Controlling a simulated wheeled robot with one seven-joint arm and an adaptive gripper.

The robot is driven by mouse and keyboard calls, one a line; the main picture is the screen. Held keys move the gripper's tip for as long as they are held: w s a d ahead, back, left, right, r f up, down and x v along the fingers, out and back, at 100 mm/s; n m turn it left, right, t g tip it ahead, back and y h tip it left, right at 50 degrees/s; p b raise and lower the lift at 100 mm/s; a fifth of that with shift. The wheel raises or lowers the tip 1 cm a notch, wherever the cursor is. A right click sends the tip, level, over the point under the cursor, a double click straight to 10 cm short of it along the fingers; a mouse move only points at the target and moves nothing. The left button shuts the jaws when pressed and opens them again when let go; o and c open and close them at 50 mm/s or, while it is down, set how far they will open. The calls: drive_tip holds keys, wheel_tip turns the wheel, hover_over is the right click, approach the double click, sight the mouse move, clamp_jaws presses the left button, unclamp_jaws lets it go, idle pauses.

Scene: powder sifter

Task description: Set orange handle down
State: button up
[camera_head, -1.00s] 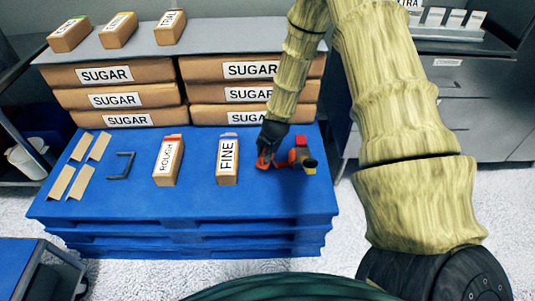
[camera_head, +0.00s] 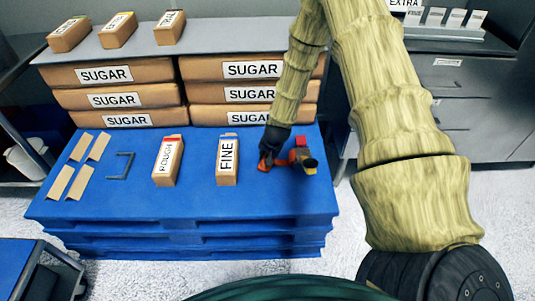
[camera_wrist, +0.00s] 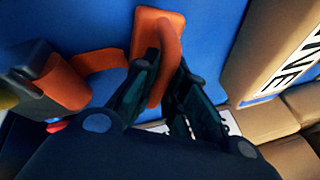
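The orange handle (camera_head: 283,163) is at the right part of the blue pallet top, right of the FINE box. It is joined to a dark piece with a red and a yellow part (camera_head: 305,160). My gripper (camera_head: 267,163) is at the handle's left end, low over the blue surface. In the wrist view, the orange loop of the handle (camera_wrist: 170,42) lies between the two dark fingertips (camera_wrist: 167,68), which close in on both sides of it. The dark piece shows at the left there. Whether the handle fully touches the surface is hard to tell.
The FINE box (camera_head: 227,160) stands just left of my gripper, the ROUGH box (camera_head: 167,162) farther left. A dark bracket (camera_head: 121,165) and several tan strips (camera_head: 80,182) lie at the left. Stacked SUGAR bags (camera_head: 232,94) are behind. The pallet's front (camera_head: 200,208) is clear.

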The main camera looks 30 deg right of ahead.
drive_tip(key=o, duration=0.4)
drive_tip(key=p+v, duration=0.2)
drive_tip(key=v, duration=1)
drive_tip(key=s+a+f+n, duration=0.2)
drive_tip(key=s+a+f, duration=0.1)
drive_tip(key=s+f, duration=0.1)
drive_tip(key=s+a+f+n+g, duration=0.1)
drive_tip(key=s+a+f, duration=0.2)
drive_tip(key=s, duration=0.3)
drive_tip(key=s+a+f+n+g, duration=0.1)
drive_tip(key=s+a+f+n, duration=0.1)
drive_tip(key=s+a+f, duration=0.2)
drive_tip(key=shift+s+f+n, duration=0.3)
drive_tip(key=shift+s+f, duration=0.15)
drive_tip(key=shift+s, duration=0.05)
drive_tip(key=s+a+f+n+g, duration=0.1)
drive_tip(key=s+a+f+n, duration=0.1)
drive_tip(key=s, duration=0.8)
drive_tip(key=s+a+f+n+g+y, duration=0.1)
drive_tip(key=s+a+f+n, duration=0.2)
drive_tip(key=s+a, duration=0.4)
drive_tip(key=s+f, duration=0.1)
drive_tip(key=s, duration=0.1)
drive_tip(key=shift+s+g, duration=0.35)
drive_tip(key=shift+g, duration=0.05)
